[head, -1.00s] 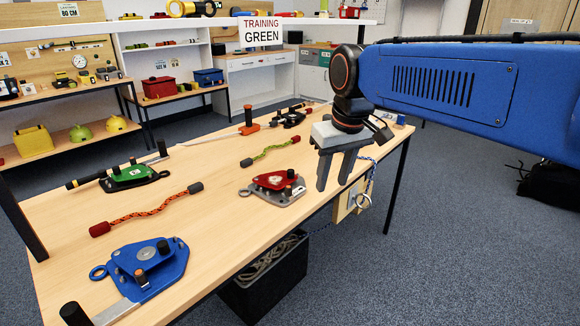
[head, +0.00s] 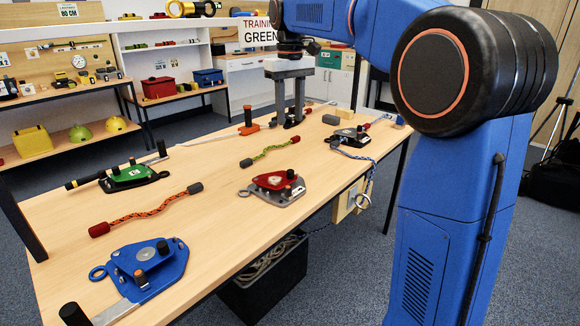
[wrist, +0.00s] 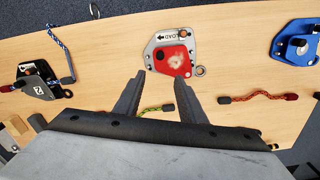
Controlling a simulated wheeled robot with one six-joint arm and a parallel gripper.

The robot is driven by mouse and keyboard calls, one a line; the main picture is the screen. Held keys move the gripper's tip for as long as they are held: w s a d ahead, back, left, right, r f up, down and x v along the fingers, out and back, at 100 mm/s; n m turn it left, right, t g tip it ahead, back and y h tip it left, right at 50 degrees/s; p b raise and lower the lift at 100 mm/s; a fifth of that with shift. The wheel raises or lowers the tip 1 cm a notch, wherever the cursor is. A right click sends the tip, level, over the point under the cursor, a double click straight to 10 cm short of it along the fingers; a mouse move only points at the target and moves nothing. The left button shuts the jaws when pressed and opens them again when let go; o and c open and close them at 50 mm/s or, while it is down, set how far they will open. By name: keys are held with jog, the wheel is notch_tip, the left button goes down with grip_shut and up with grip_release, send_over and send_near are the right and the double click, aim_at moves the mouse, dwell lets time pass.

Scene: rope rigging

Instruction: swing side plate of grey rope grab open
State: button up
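A dark grey rope grab with a black knob (head: 345,134) lies on the right part of the bench, beside a blue cord. It appears to be this device that shows at the left of the wrist view (wrist: 40,88), with a white mark on its dark plate; whether the side plate is swung at all I cannot tell. My gripper (head: 289,119) points down over the far part of the bench, left of and apart from the grey grab. In the wrist view its two fingers (wrist: 159,75) are spread with nothing between them.
A red grab on a grey plate (head: 275,183), a blue one (head: 150,268) and a green one (head: 130,176) lie on the bench (head: 215,220). Orange (head: 150,208) and green (head: 270,151) cords lie between. A black bin (head: 262,285) stands below the front edge.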

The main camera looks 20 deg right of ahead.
aim_at(290, 170)
notch_tip(290, 170, down, 17)
jog(key=shift+f, duration=0.15)
dwell(0.5)
jog(key=shift+c, duration=0.6)
grip_shut()
